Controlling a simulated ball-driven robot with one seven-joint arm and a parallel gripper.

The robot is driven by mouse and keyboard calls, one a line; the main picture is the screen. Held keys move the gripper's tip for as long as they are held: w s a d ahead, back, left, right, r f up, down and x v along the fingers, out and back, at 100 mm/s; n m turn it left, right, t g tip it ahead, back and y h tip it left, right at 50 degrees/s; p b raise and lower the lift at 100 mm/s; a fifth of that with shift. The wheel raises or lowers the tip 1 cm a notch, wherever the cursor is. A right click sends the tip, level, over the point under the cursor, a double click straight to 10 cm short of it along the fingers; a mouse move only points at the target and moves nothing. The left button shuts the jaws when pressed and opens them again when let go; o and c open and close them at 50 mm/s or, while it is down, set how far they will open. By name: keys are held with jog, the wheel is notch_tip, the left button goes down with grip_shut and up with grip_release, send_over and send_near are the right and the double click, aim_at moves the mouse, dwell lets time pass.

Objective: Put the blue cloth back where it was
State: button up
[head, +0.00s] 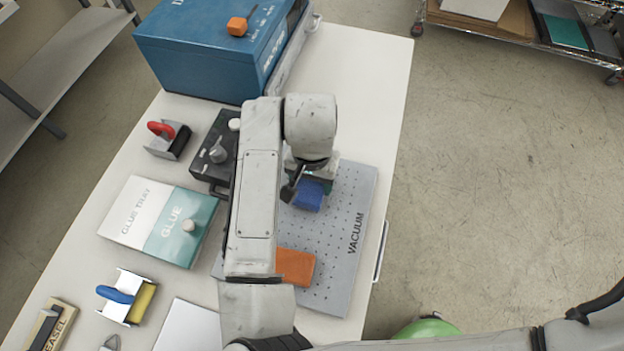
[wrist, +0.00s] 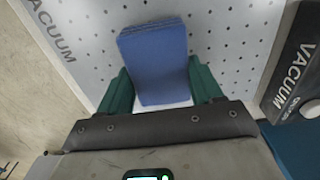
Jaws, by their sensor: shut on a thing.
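The blue cloth (wrist: 153,60) is a folded pad between the two green fingers of my gripper (wrist: 160,93) in the wrist view. My gripper is shut on it, over the perforated grey vacuum plate (head: 348,275). In the head view the blue cloth (head: 309,195) shows just below my wrist, partly hidden by the gripper. I cannot tell whether it touches the plate. An orange cloth (head: 295,266) lies on the near part of the same plate, partly covered by my arm.
A blue machine (head: 205,60) stands at the far end of the white table (head: 375,75). A black vacuum box (head: 215,152), a red-handled tool (head: 168,138), a glue tray (head: 160,220) and a blue-handled tool (head: 127,296) stand left of my arm. The table's far right is clear.

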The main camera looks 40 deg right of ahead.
aim_at(312, 183)
jog(key=shift+f, duration=0.6)
jog(key=shift+f, duration=0.1)
jog(key=o, duration=1)
notch_tip(312, 183, up, 12)
jog(key=shift+r+b, duration=0.15)
jog(key=shift+b, duration=0.3)
